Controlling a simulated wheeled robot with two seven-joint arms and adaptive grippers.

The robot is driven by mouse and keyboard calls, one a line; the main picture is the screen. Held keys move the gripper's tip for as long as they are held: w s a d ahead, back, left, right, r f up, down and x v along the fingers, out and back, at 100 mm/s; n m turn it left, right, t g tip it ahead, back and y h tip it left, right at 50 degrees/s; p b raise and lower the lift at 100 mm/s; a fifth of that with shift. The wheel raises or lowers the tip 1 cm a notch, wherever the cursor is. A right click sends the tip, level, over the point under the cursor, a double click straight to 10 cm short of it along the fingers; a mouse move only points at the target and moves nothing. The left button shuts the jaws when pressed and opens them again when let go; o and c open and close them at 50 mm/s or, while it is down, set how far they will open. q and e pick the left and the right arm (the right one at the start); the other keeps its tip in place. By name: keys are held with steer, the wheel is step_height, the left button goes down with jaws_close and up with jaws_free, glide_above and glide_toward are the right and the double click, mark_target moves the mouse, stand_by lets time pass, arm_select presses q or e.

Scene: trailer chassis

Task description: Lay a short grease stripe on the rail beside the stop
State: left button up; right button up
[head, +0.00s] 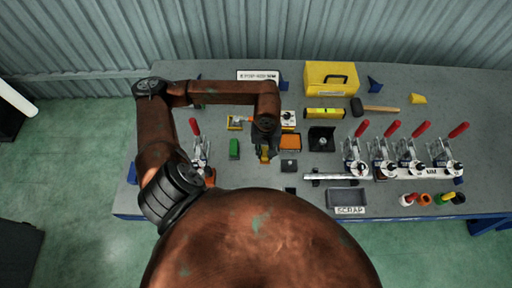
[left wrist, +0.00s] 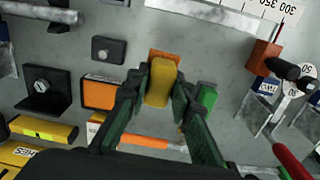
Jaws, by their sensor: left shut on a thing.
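My left gripper (head: 265,156) is over the middle of the bench. In the left wrist view its fingers (left wrist: 158,92) are shut on a yellow block (left wrist: 160,82). An orange piece (left wrist: 166,55) shows just beyond the block; I cannot tell whether it is joined to it. A silver rail (head: 340,177) lies to the right of the gripper, apart from it. The rail's end (left wrist: 45,11) shows at the upper left of the wrist view, with a small black block (left wrist: 60,27) against it, possibly the stop. No grease is distinguishable. My right gripper is not in view.
Toggle clamps with red handles (head: 390,130) stand along the right. A scrap tray (head: 345,190) lies in front of the rail.

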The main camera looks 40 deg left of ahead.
arm_select(q)
steer(key=s+a+f+n+p, duration=0.1)
steer(key=s+a+n, duration=0.2)
steer(key=s+n, duration=0.15)
steer(key=shift+n, duration=0.35)
steer(key=w+a+f+p, duration=0.1)
steer(key=w+f, duration=0.2)
steer(key=w+a+f+p, duration=0.1)
steer(key=w+a+f, duration=0.1)
steer(key=w+f, duration=0.1)
steer(key=w+a+f+p, duration=0.1)
steer(key=w+a+f, duration=0.1)
steer(key=w+f, duration=0.1)
steer(key=shift+w+f, duration=0.1)
steer(key=shift+w, duration=0.5)
steer(key=shift+w+a+f, duration=0.2)
steer(key=shift+w+f, duration=0.2)
steer(key=shift+f, duration=0.1)
step_height(320, 180, down, 3)
steer(key=shift+w+r+p, duration=0.1)
steer(key=shift+w+p, duration=0.05)
steer(key=shift+p, duration=0.7)
steer(key=shift+a+f, duration=0.1)
steer(key=shift+f, duration=0.2)
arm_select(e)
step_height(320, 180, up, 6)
arm_select(q)
steer(key=shift+f, duration=0.1)
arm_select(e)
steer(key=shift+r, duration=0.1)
